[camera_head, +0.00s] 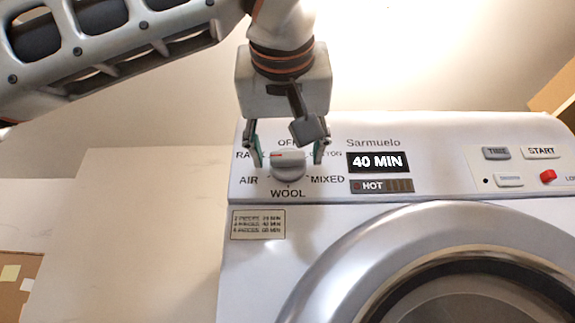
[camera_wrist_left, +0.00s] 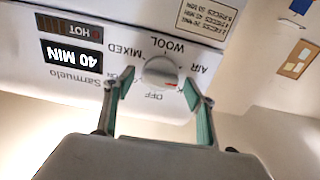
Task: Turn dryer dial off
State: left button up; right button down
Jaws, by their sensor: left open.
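The dryer dial (camera_head: 289,165) is a round grey-white knob with a raised grip bar on the dryer's panel. A red mark on the bar is left of centre in the head view, away from the OFF label at the top. The wrist view shows the dial (camera_wrist_left: 160,71) upside down, its red mark towards the lower right. My left gripper (camera_head: 288,158) points down, open, with one green-padded finger on each side of the dial. Both fingers also show in the wrist view (camera_wrist_left: 158,88); I cannot tell whether they touch it. My right gripper is not in view.
The dryer (camera_head: 228,275) has a display (camera_head: 377,162) reading 40 MIN and a HOT indicator (camera_head: 382,186). Buttons, including START (camera_head: 541,152), are at the panel's right. The round door (camera_head: 335,255) is below. A pale wall stands behind, and a board with notes (camera_head: 15,285) is at lower left.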

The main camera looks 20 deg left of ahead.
pick_arm(q)
jog(key=shift+w, duration=0.2)
jog(key=shift+c, duration=0.5)
jog(key=c, duration=1)
jog(key=shift+c, duration=0.2)
jog(key=shift+a+n, duration=0.1)
jog(key=shift+n, duration=0.2)
